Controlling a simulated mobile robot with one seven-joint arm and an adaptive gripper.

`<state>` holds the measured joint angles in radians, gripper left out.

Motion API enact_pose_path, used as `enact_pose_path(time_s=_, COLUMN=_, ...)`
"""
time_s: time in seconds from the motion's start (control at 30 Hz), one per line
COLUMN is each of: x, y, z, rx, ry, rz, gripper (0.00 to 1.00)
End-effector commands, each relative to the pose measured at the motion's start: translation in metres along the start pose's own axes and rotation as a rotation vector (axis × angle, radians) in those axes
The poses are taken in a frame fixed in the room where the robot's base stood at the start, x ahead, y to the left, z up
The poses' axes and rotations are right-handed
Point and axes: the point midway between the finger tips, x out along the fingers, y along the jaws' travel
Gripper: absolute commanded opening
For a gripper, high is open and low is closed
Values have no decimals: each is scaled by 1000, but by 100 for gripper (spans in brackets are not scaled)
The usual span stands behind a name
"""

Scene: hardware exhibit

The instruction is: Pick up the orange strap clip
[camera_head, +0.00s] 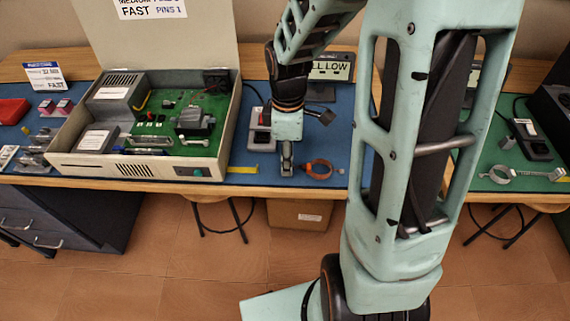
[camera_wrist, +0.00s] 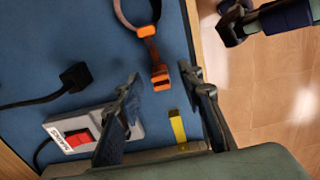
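The orange strap clip (camera_wrist: 147,31) lies on the blue mat in the wrist view, with a brown strap loop running off the top edge. Its orange end piece (camera_wrist: 161,84) appears between my fingertips. The clip's ring also shows in the head view (camera_head: 318,168), near the table's front edge. My gripper (camera_wrist: 160,79) is open, with a dark finger on each side of that end piece and a gap on both sides. In the head view my gripper (camera_head: 286,162) is just left of the ring. The end piece is hard to make out there, and the height gap cannot be told.
A grey box with a red switch (camera_wrist: 79,138) and a yellow strip (camera_wrist: 178,127) lie close to my fingers. The open case with a green circuit board (camera_head: 170,110) stands left. The table's front edge is close by.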

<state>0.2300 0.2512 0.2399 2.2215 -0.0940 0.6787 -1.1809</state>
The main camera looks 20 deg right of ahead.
Motion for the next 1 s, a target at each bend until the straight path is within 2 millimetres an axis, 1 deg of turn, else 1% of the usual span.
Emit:
enact_pose_path(time_s=0.03, x=9, y=-1, z=0, rx=-1, ry=-1, rz=-3, gripper=35)
enact_pose_path(time_s=0.1, x=15, y=0, z=0, rx=0, ry=0, rz=-1, gripper=35)
enact_pose_path(time_s=0.2, x=18, y=0, z=0, rx=1, ry=0, rz=0, gripper=35)
enact_pose_path(time_s=0.37, x=17, y=0, z=0, rx=1, ry=0, rz=1, gripper=35)
enact_pose_path(time_s=0.47, x=17, y=0, z=0, rx=1, ry=0, rz=1, gripper=26)
enact_pose_path(time_s=0.67, x=17, y=0, z=0, rx=0, ry=0, rz=1, gripper=4)
enact_pose_path(time_s=1.0, x=16, y=0, z=0, rx=0, ry=0, rz=1, gripper=4)
